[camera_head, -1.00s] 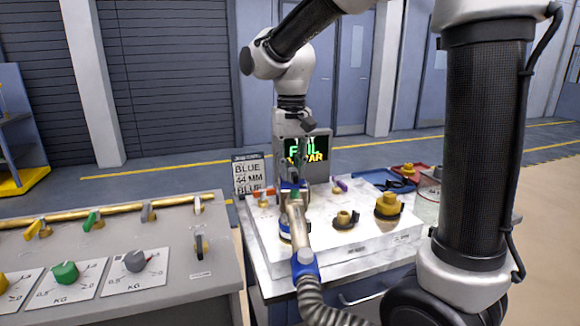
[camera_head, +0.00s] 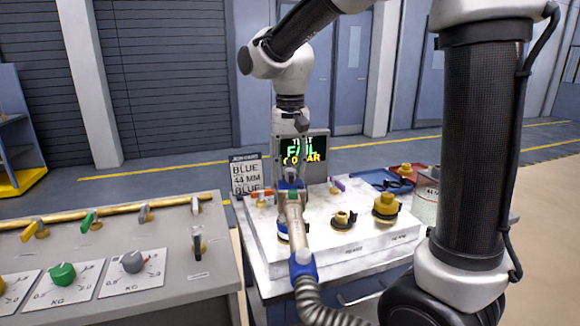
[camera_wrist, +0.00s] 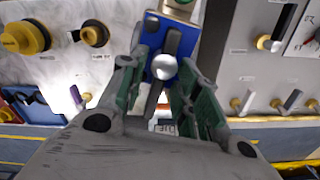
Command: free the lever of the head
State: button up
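The head (camera_head: 295,225) is a tan body with blue ends, upright at the front of the white block and joined to a grey ribbed hose. In the wrist view its blue end (camera_wrist: 188,72) carries a dark grey lever (camera_wrist: 172,42) and a round silver knob. My gripper (camera_wrist: 162,88) is open, with its green-padded fingers apart on either side of the blue end. I cannot tell whether either finger touches it. In the head view my gripper (camera_head: 291,178) is directly above and behind the head, and the lever is too small to make out.
Yellow and dark caps (camera_head: 387,206) stand on the white block (camera_head: 375,240) to the right. A screen (camera_head: 317,148) behind reads FAIL. A grey console (camera_head: 120,255) with knobs and valves stands at left.

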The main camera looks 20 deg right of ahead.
dwell(0.3)
notch_tip(320, 180, up, 12)
dwell(0.4)
dwell(0.4)
jog(key=n, duration=0.3)
send_over(296, 181)
notch_tip(296, 181, down, 5)
jog(key=s+d+f+t, duration=0.2)
jog(key=s+d, duration=0.4)
jog(key=s, duration=0.3)
jog(key=s+d+f+t, duration=0.2)
jog(key=s+d, duration=0.4)
jog(key=s, duration=0.3)
jog(key=shift+s+d+f, duration=0.35)
jog(key=shift+s+f, duration=0.05)
jog(key=shift+f, duration=0.45)
